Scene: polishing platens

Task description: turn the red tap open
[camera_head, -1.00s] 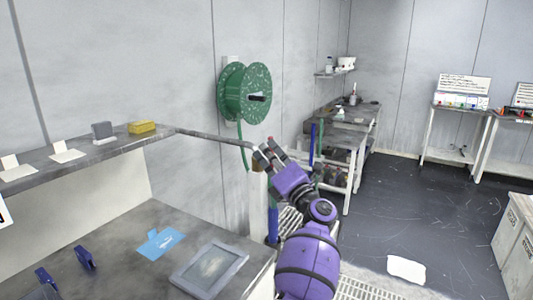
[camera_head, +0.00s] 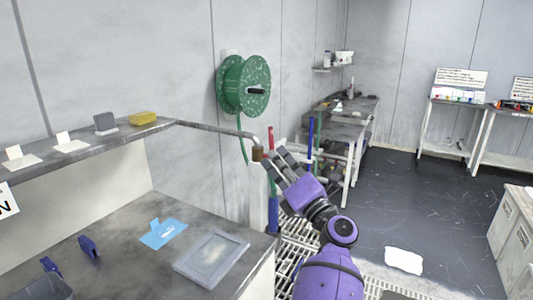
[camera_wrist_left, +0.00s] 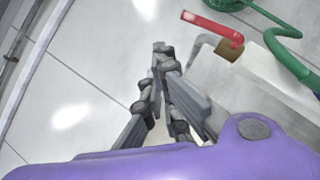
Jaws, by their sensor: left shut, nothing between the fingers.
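The red tap (camera_head: 270,138) is a short red lever beside a brown fitting (camera_head: 257,153) at the end of a grey pipe. In the left wrist view the red lever (camera_wrist_left: 213,27) lies at the upper right and runs up and left from the brown fitting (camera_wrist_left: 230,49). My left gripper (camera_head: 272,157) is shut and empty, just right of and below the lever in the head view. In the left wrist view its fingers (camera_wrist_left: 162,58) are left of and below the lever, apart from it in the picture. My right gripper is not in view.
A green hose reel (camera_head: 243,87) hangs on the wall, its hose running down near the tap. The grey pipe (camera_head: 210,131) extends from the shelf (camera_head: 90,150). A worktop (camera_head: 130,262) with a framed plate (camera_head: 212,257) lies at the lower left. Floor grating lies below my arm.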

